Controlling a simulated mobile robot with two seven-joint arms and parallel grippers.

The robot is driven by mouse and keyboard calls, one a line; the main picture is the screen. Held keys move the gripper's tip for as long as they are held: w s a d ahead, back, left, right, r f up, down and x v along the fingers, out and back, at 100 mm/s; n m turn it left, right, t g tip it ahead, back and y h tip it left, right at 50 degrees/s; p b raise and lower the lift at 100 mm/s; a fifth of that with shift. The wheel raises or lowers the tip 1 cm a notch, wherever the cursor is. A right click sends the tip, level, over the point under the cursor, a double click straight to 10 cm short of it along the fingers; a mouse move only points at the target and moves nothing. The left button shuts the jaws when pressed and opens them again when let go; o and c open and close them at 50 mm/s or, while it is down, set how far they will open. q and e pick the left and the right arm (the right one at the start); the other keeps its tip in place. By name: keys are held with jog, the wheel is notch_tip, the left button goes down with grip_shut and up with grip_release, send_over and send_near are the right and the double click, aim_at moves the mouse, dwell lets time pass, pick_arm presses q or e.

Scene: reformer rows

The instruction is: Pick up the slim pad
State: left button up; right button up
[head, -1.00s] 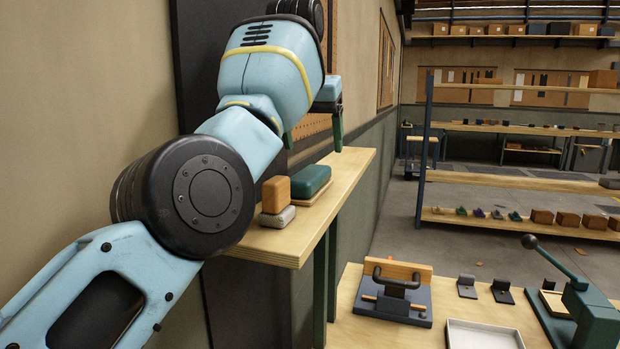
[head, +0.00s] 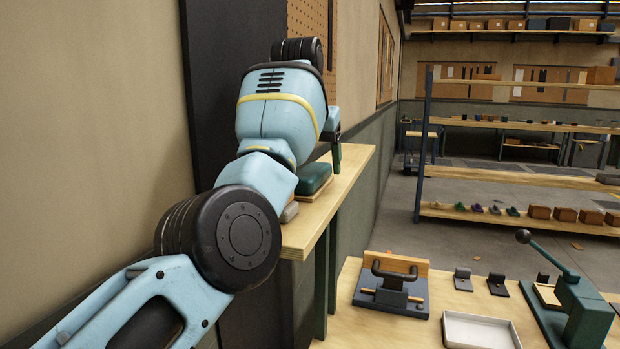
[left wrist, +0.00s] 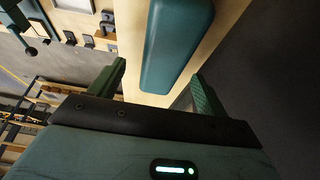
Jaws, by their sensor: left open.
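A dark green, rounded pad (head: 316,178) lies on a wooden shelf (head: 325,215) in the head view, partly hidden by my left arm. I take it for the slim pad. In the left wrist view the green pad (left wrist: 178,40) lies lengthwise, its near end between the two finger lines. My left gripper (left wrist: 158,76) is open and empty, with a finger on each side of the pad and a gap to both. In the head view one finger of it (head: 337,156) shows over the shelf; the other is hidden. My right gripper is not in view.
A grey rounded block (head: 289,212) sits on the shelf, mostly behind my arm. The wall stands close behind the shelf. Below right, a workbench carries an orange-barred fixture (head: 393,285), a white tray (head: 480,330) and a lever press (head: 575,295).

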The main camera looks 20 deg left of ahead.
pick_arm(q)
jog(key=shift+x, duration=1.35)
jog(key=shift+s, duration=0.1)
jog(key=c, duration=1.1)
